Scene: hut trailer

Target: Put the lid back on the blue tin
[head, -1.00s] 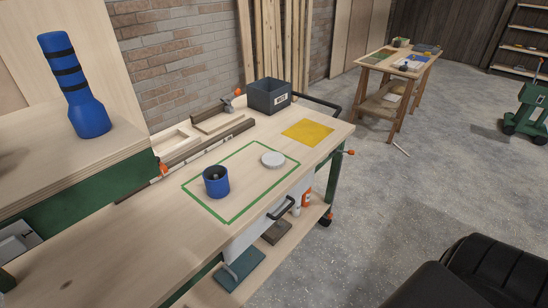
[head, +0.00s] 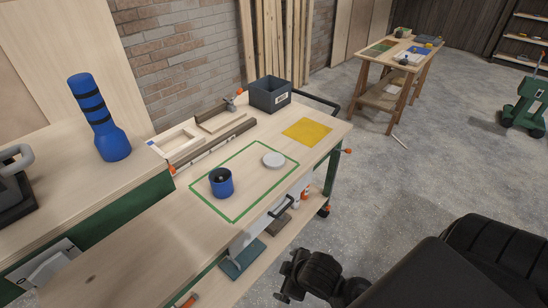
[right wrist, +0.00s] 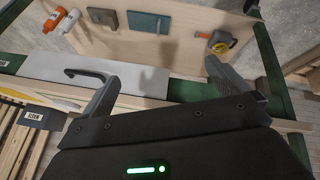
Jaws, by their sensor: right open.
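The blue tin (head: 221,188) stands upright and uncovered, its dark inside showing, within a green outlined rectangle on the wooden bench. The round pale grey lid (head: 273,160) lies flat on the bench inside the same outline, to the right of and behind the tin, apart from it. My right gripper shows in the right wrist view (right wrist: 161,74) with its two fingers spread and nothing between them. In the head view my dark right arm is low in the picture, in front of the bench and well clear of tin and lid. My left gripper is not in view.
A dark grey bin (head: 270,95) and a yellow mat (head: 307,131) are on the bench's far part. A blue black-banded object (head: 100,118) stands on the left worktop. A drawer handle (right wrist: 88,74) and shelf items, including a tape measure (right wrist: 221,41), are near my right gripper.

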